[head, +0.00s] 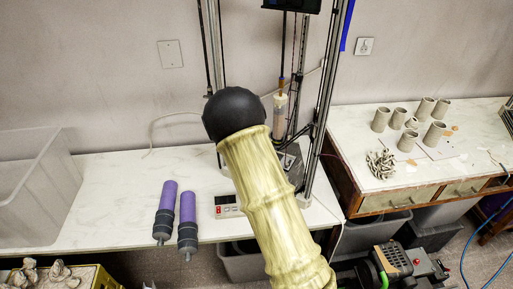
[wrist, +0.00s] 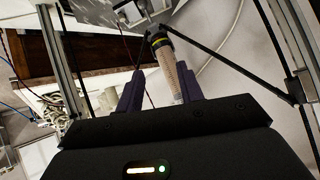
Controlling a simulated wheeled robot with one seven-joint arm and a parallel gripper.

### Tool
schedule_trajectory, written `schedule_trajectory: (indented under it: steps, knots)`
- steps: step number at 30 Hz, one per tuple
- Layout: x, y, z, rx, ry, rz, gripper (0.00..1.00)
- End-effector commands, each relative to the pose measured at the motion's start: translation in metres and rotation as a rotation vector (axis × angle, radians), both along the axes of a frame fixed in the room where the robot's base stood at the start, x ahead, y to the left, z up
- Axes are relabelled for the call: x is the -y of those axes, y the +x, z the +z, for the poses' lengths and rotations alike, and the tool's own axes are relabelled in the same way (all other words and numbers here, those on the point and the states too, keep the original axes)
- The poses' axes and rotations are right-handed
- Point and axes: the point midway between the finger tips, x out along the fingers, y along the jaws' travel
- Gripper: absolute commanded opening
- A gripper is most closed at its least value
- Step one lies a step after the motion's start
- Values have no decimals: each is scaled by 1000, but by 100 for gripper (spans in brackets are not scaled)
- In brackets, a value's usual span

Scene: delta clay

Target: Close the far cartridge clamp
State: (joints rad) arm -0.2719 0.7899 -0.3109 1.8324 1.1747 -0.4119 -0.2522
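My gripper (wrist: 160,76) is open in the wrist view, with its two dark purple fingers spread apart. A ribbed, clay-coloured cartridge tube (wrist: 169,68) with a dark collar and a yellow ring shows in the gap between the fingers. I cannot tell whether it lies between them or beyond them. In the head view a cartridge (head: 280,113) hangs inside the printer frame, just right of my arm's black joint. My arm hides my gripper there. I cannot make out the clamp or its state in either view.
Printer uprights (head: 322,100) stand close around the cartridge, and thin dark rods (wrist: 226,62) cross nearby. Two purple cartridges (head: 166,208) lie on the white table (head: 108,190), with a grey bin (head: 35,190) left. Clay cups (head: 381,119) stand on the right bench.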

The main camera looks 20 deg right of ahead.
Motion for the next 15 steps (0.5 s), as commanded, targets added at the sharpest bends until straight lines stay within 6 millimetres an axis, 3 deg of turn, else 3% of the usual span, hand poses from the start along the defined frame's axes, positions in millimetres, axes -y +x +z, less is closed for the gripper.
schedule_trajectory:
  steps: [6, 15]
  knots:
    - [-15, -19, 19, 1, 1, 0, 37]
    - [-16, -22, 21, -1, 0, -1, 37]
